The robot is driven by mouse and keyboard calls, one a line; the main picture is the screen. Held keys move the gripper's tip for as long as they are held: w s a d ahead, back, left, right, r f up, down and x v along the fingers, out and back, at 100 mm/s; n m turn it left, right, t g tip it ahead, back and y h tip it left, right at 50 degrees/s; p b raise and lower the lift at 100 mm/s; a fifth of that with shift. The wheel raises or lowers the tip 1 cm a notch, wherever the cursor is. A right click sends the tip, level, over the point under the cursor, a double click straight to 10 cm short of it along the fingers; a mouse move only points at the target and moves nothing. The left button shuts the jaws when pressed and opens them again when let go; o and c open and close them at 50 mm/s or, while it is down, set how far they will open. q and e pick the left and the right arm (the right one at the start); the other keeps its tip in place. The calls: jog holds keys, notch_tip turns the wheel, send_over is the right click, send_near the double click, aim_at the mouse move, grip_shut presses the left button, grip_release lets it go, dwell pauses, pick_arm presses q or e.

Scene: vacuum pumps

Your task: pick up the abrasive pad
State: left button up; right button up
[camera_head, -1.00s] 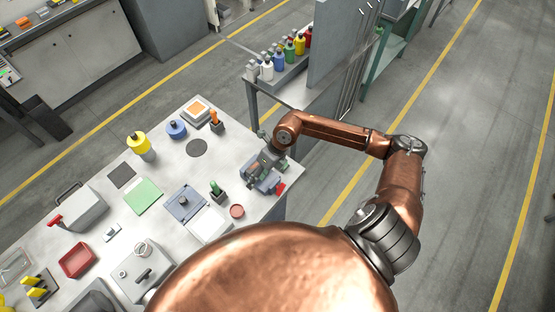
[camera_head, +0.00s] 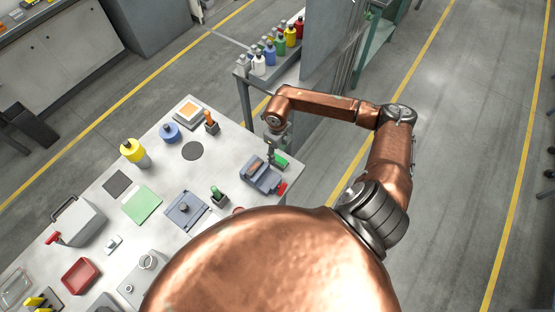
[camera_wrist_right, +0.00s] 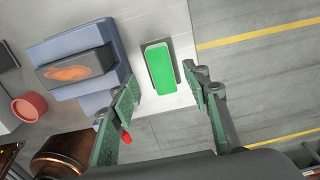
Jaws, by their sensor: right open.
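A bright green rectangular pad, which looks like the abrasive pad (camera_head: 281,160), lies flat near the right edge of the table. In the right wrist view the pad (camera_wrist_right: 160,69) lies beyond and between the fingertips, apart from both. My right gripper (camera_wrist_right: 162,88) is open and empty, with green-faced fingers on either side of the view. In the head view my right gripper (camera_head: 271,156) points down beside the pad and just above the blue-grey block. My left gripper is not in view.
The blue-grey block (camera_head: 262,175) with a dark top stands close to the pad; its top also shows in the wrist view (camera_wrist_right: 75,70). A red round thing (camera_wrist_right: 29,106) sits farther left. The table edge and open floor lie just right of the pad.

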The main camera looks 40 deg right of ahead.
aim_at(279, 158)
jog(key=f, duration=0.1)
jog(key=f+p, duration=0.1)
jog(key=f, duration=0.1)
jog(key=shift+s+d+f+p, duration=0.15)
jog(key=shift+s+f+p, duration=0.15)
jog(key=shift+f, duration=0.4)
jog(key=shift+w+f, duration=0.1)
jog(key=shift+f, duration=0.1)
jog(key=shift+c, duration=0.4)
jog(key=c, duration=0.8)
grip_shut()
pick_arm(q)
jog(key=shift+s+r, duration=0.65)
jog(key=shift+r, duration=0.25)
